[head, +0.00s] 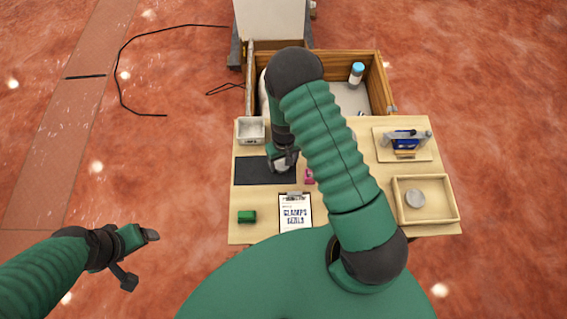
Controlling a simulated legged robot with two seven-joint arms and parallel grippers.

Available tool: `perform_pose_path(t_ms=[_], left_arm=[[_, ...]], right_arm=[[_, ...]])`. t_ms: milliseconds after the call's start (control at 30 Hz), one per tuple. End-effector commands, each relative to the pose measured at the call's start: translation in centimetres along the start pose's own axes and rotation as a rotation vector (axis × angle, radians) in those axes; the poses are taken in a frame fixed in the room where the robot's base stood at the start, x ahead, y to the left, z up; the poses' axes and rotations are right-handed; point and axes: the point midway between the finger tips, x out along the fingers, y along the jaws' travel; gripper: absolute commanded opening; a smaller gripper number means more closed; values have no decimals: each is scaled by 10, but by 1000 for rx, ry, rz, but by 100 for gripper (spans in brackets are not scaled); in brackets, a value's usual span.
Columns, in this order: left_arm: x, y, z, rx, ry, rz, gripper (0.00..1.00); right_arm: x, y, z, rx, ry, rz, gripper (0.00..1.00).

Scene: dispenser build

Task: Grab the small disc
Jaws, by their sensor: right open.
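A round grey disc (415,198) lies in the shallow wooden tray (456,205) at the right of the table. My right gripper (283,160) is open and points down over the dark mat (250,172), well left of that tray. A small pale thing (281,167) shows at its fingertips; it is partly covered, and I cannot tell if it is a disc or if the fingers touch it. My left gripper (139,258) is open and empty, off the table over the floor at the left.
A board with a blue-and-grey device (406,140) is at the right. An open wooden box (375,75) with a bottle (356,74) is behind.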

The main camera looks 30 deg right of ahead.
Motion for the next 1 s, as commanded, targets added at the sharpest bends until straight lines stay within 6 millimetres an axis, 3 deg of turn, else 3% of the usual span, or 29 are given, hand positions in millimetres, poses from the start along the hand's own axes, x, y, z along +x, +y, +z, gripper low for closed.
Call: perform_pose_path(t_ms=[33,100,567,867,1000], left_arm=[[1,0,0,0,0,0,76],[1,0,0,-1,0,0,76],[1,0,0,-1,0,0,76],[1,0,0,-1,0,0,76],[1,0,0,-1,0,0,76]], right_arm=[[1,0,-1,-2,3,4,74],[1,0,-1,-2,3,6,59],[0,1,-1,-2,4,3,0],[-1,0,-1,-2,4,4,0],[-10,0,-2,-3,7,6,0]])
